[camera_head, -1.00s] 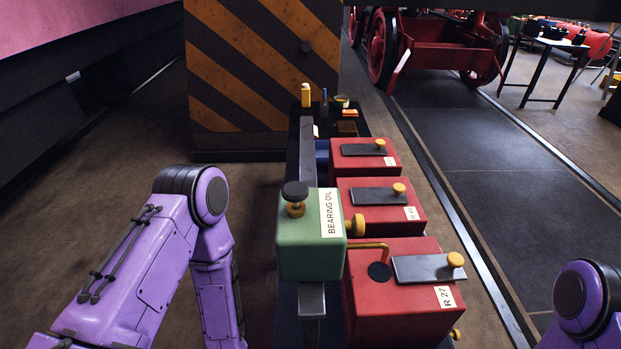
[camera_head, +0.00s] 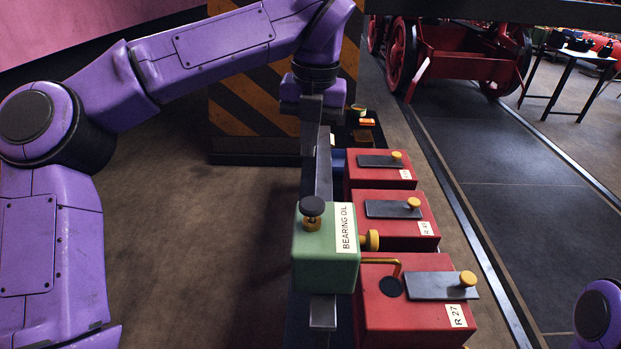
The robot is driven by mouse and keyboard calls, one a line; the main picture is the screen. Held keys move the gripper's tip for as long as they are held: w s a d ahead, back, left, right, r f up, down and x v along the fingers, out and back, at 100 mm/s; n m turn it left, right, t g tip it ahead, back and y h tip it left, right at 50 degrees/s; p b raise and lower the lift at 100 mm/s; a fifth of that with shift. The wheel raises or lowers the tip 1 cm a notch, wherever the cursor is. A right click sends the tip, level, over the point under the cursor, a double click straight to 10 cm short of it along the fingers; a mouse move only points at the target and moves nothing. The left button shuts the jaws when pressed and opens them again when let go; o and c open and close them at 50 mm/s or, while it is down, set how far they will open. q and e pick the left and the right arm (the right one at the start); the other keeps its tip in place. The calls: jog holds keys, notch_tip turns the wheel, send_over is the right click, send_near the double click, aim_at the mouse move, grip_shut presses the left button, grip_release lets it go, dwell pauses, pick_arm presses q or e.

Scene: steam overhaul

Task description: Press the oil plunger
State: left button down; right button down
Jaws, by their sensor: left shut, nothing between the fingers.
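The green oil box (camera_head: 312,262), labelled BEARING OIL, stands at the lower middle. On its top is the oil plunger (camera_head: 312,207), a black round knob on a brass stem; the knob stands up above the box. A yellow knob (camera_head: 372,240) sits on the box's right side. My left arm reaches in from the left and bends down beyond the box. My left gripper (camera_head: 312,132) points down there, shut and empty, apart from the plunger in the picture. Its dark fingers are hard to tell from the dark rail behind. My right gripper is out of view.
Red boxes (camera_head: 392,219) with grey lids and yellow knobs stand in a row to the right. A bent brass spout (camera_head: 384,262) reaches over a dark hole in the nearest one, R 27. A striped panel (camera_head: 240,125) stands behind. Floor left of the row is clear.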

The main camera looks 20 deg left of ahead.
pick_arm(q)
notch_tip(320, 180, up, 9)
jog(key=h, duration=0.1)
send_over(312, 204)
jog(key=shift+w+f+n, duration=0.15)
jog(key=shift+f+n, duration=0.05)
jog(key=shift+n, duration=0.1)
notch_tip(312, 204, down, 14)
jog(key=shift+f+p, duration=0.1)
jog(key=shift+p, duration=0.2)
notch_tip(312, 204, down, 3)
jog(key=b, duration=0.3)
